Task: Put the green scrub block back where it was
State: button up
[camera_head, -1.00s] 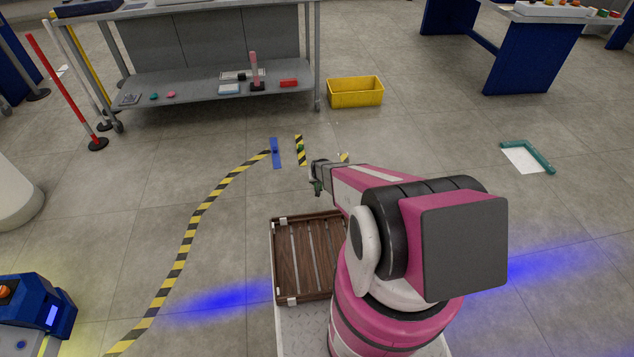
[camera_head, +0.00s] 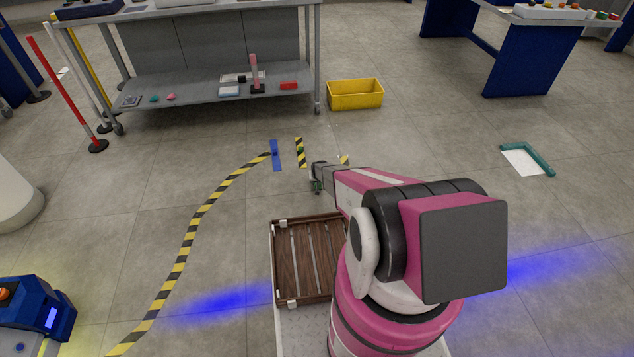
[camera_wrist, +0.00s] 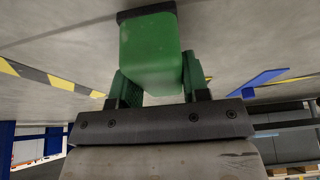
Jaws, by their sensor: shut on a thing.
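The green scrub block (camera_wrist: 150,52) fills the upper middle of the wrist view, with a dark layer along its far end. My gripper (camera_wrist: 157,80) is shut on it, one green finger on each side. The block is held clear of the grey floor. In the head view my gripper (camera_head: 317,187) is at the end of the outstretched arm, just beyond the wooden slatted tray. The block is too small and covered there to make out clearly.
Beyond the gripper lie a blue floor strip (camera_head: 276,155) and a short striped strip (camera_head: 300,152) with a small green spot. A yellow bin (camera_head: 355,95) stands beside the grey workbench (camera_head: 200,93). The slatted tray (camera_head: 292,262) is near me.

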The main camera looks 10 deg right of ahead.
jog(key=shift+f, duration=0.4)
jog(key=o, duration=0.8)
jog(key=shift+o, duration=0.2)
jog(key=shift+r, duration=0.15)
jog(key=s+r+g, duration=0.1)
jog(key=s+r, duration=1.1)
jog(key=r, duration=0.5)
jog(key=s+r+g, duration=0.2)
jog(key=s+r, duration=1)
jog(key=r, duration=0.6)
jog(key=s+r+g, duration=0.1)
jog(key=s+r, duration=1.2)
jog(key=r, duration=0.5)
jog(key=shift+r+g, duration=0.15)
jog(key=shift+g, duration=0.15)
jog(key=shift+s, duration=0.1)
